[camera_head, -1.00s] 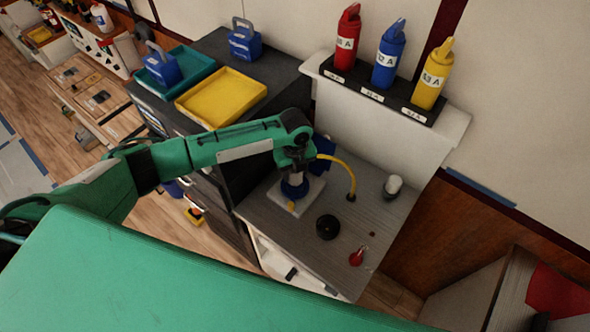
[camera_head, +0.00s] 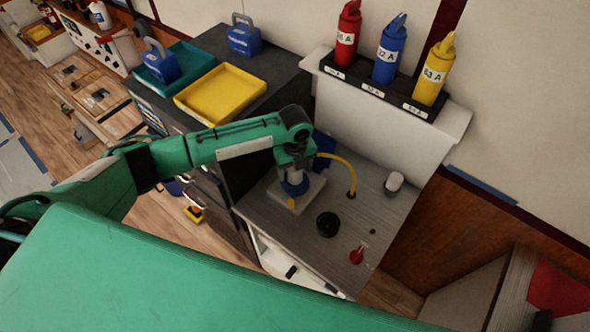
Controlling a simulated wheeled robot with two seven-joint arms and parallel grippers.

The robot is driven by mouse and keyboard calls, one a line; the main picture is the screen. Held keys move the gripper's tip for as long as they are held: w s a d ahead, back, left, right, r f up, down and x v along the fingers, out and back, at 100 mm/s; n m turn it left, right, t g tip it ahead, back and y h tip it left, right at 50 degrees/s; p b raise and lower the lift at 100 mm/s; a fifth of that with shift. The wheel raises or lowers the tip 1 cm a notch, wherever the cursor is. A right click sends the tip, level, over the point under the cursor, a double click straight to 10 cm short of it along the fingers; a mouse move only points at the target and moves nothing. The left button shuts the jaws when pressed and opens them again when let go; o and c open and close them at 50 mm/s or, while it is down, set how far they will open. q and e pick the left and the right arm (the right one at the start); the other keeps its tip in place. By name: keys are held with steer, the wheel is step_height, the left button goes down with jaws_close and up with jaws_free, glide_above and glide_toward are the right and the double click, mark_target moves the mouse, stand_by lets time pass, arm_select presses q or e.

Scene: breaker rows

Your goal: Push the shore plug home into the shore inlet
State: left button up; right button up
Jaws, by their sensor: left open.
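My left gripper (camera_head: 295,175) points down over a pale square base (camera_head: 313,190) on the grey bench top. Blue round parts (camera_head: 295,188) show right under and around the fingers, with a small yellow piece (camera_head: 291,203) at the front. A blue flap-like part (camera_head: 323,146) stands behind the gripper. A yellow cable (camera_head: 344,163) arches from behind the gripper to a dark hole in the bench. Shore plug and shore inlet overlap here; I cannot tell which blue part is which or how deep the plug sits. My right gripper is not in view.
A black disc (camera_head: 327,224), a red item (camera_head: 357,255) and a white cup (camera_head: 394,181) stand on the bench to the right. Red, blue and yellow handles (camera_head: 388,52) stand in a rack behind. A yellow tray (camera_head: 221,95) lies on the dark cabinet at left.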

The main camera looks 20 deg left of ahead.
arm_select(q)
step_height(320, 180, up, 13)
steer(key=b, duration=0.4)
stand_by(0.4)
